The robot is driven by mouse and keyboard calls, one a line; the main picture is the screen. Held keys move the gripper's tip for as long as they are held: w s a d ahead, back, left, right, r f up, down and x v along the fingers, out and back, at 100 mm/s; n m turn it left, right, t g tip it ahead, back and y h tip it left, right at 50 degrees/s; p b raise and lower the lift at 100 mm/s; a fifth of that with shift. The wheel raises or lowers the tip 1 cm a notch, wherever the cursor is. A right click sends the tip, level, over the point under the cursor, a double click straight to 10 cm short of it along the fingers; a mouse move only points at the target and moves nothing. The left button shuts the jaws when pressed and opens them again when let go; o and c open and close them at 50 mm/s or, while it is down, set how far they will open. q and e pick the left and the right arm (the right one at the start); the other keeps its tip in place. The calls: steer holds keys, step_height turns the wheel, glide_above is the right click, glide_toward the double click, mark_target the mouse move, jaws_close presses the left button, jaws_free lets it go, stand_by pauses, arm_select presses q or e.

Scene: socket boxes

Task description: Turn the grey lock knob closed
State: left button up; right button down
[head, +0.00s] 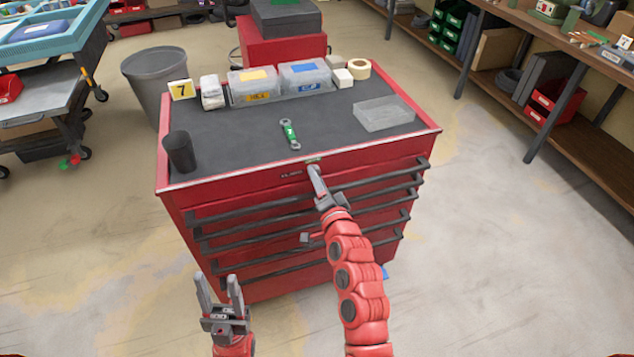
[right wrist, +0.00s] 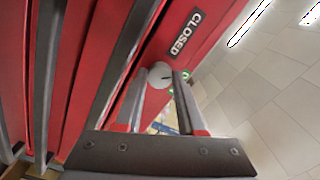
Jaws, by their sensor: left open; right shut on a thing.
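The grey lock knob (right wrist: 160,75) is a round disc with a dark slot mark on the red front of the tool cabinet (head: 300,190). In the right wrist view it sits between the fingertips of my right gripper (right wrist: 165,80), which is shut on it. A black CLOSED label (right wrist: 185,35) is beside the knob. In the head view my right gripper (head: 314,170) reaches the top front of the cabinet and covers the knob. My left gripper (head: 219,287) is open and empty, low in front of the cabinet's left side.
Several dark drawer handles (head: 260,228) run across the cabinet front below the knob. On top lie a green-and-grey tool (head: 289,133), a black cup (head: 180,152), clear bins (head: 304,78) and a clear tray (head: 383,113).

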steer(key=n+b, duration=0.2)
steer(key=n, duration=0.3)
steer(key=shift+f+n, duration=0.15)
steer(key=shift+n, duration=0.15)
steer(key=shift+n+b, duration=1.05)
steer(key=shift+n, duration=1.05)
steer(key=c, duration=0.8)
jaws_free()
